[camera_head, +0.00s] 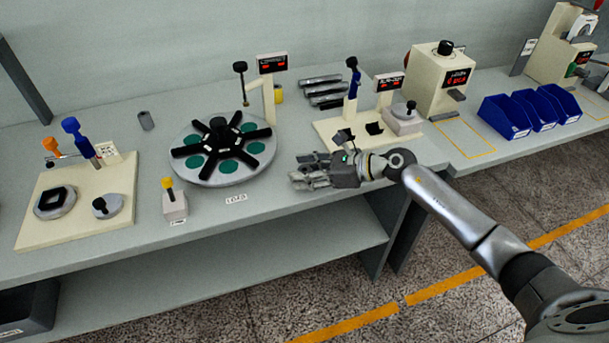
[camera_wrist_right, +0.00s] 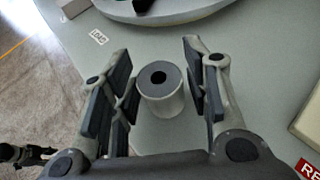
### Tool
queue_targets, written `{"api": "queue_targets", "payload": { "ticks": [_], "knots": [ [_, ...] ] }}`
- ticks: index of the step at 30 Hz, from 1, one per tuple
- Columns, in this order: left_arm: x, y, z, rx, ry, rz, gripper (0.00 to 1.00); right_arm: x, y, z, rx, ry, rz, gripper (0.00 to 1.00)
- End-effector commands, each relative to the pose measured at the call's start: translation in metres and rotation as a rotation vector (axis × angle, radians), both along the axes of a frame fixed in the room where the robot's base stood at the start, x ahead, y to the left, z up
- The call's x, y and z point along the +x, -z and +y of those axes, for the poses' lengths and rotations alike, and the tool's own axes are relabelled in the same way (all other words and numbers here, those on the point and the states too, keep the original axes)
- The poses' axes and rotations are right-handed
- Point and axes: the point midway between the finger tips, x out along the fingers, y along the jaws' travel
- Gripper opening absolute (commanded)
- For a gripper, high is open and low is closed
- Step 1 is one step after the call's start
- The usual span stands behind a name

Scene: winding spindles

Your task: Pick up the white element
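The white element (camera_wrist_right: 162,108) is a short pale cylinder with a grey top and a dark round hole. It stands upright on the table in the right wrist view. My right gripper (camera_wrist_right: 160,88) is open, with one finger on each side of the element and a small gap on both sides. In the head view my right gripper (camera_head: 312,172) is low over the table's front part, right of the round turntable (camera_head: 222,150). I cannot clearly make out the element there, as the gripper covers that spot. My left gripper is not in view.
A cream board with a fixture (camera_head: 335,129) stands just behind and right of my right gripper. A small box with a yellow knob (camera_head: 175,205) and another cream board (camera_head: 40,235) are at the left. Blue bins (camera_head: 505,116) are far right. The table's front edge is close.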

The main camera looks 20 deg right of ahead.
Motion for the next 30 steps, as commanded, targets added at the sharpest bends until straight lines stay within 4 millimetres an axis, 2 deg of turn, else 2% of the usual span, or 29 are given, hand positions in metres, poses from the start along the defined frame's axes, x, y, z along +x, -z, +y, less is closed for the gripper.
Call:
{"api": "queue_targets", "payload": {
  "ticks": [1, 7, 15, 20, 24, 30],
  "knots": [
    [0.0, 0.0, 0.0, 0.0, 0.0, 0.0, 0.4, 0.0, 0.0, 0.0, 0.0, 0.0, 0.0, 0.33],
    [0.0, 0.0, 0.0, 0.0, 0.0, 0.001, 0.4, 0.0, 0.0, 0.0, 0.001, 0.0, -0.001, 0.08],
    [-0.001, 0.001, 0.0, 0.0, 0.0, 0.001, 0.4, 0.0, -0.002, 0.0, 0.0, 0.0, -0.001, 0.08],
    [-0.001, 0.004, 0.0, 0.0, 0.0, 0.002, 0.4, 0.0, -0.012, 0.0, -0.001, -0.001, -0.004, 0.08],
    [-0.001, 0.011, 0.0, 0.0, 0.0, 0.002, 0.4, 0.0, -0.033, -0.001, -0.002, -0.002, -0.008, 0.08],
    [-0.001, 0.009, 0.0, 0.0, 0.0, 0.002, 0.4, -0.029, -0.066, 0.006, -0.004, -0.004, -0.006, 0.08]
  ]
}}
